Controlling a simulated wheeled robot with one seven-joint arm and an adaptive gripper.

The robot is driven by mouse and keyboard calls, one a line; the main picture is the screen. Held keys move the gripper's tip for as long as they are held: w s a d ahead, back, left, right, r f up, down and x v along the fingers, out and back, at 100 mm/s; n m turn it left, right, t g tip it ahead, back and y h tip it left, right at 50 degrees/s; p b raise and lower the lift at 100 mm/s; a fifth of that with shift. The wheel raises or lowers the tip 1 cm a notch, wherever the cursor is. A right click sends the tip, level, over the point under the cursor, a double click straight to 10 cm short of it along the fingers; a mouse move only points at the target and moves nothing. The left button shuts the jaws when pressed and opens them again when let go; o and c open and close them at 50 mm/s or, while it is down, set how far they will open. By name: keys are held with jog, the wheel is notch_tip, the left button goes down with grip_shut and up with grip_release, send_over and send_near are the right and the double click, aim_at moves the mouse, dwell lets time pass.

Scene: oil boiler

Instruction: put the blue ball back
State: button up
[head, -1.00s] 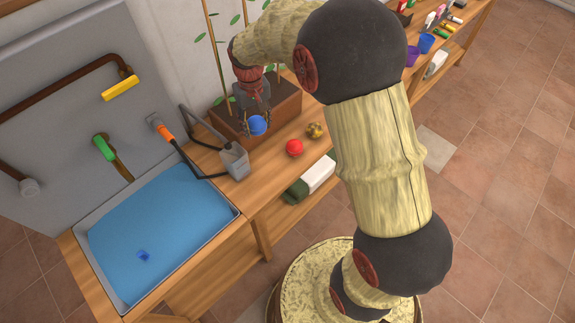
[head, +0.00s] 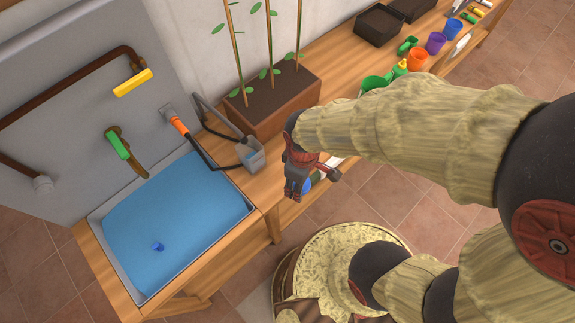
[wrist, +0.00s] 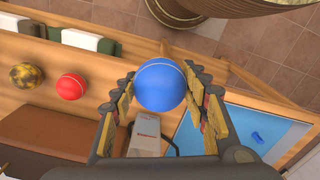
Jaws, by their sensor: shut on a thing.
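The blue ball (wrist: 161,85) is held between the two fingers of my gripper (wrist: 163,90), well seen in the wrist view. In the head view my gripper (head: 302,183) hangs in front of the bench's front edge, right of the water basin, and a bit of the blue ball (head: 306,187) shows behind its fingers. The ball is clear of the bench top in the wrist view. A red ball (wrist: 71,87) and a mottled yellow-brown ball (wrist: 26,77) sit on the bench in the wrist view. My arm and gripper hide them in the head view.
A basin of blue water (head: 175,222) with a small blue object (head: 158,246) is at the left. A grey pump-like container (head: 252,156) stands beside it. A brown planter (head: 275,105) with stakes is behind my gripper. Cups and trays line the far bench.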

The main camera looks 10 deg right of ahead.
jog(key=w+f, duration=0.3)
jog(key=w, duration=0.1)
jog(key=w+a+f+b, duration=0.1)
jog(key=w+f, duration=0.1)
jog(key=w, duration=0.1)
jog(key=w+f+b, duration=0.1)
jog(key=w+f, duration=0.2)
jog(key=w, duration=0.1)
jog(key=shift+w+a+f, duration=0.25)
jog(key=shift+w+f, duration=0.05)
jog(key=shift+w+f+b, duration=0.15)
jog(key=shift+f+b, duration=0.2)
jog(key=shift+f, duration=0.55)
jog(key=shift+w+f+b, duration=0.15)
jog(key=shift+f+b, duration=0.2)
jog(key=shift+f, duration=0.55)
jog(key=shift+f, duration=0.2)
jog(key=o, duration=1.3)
jog(key=shift+r, duration=0.15)
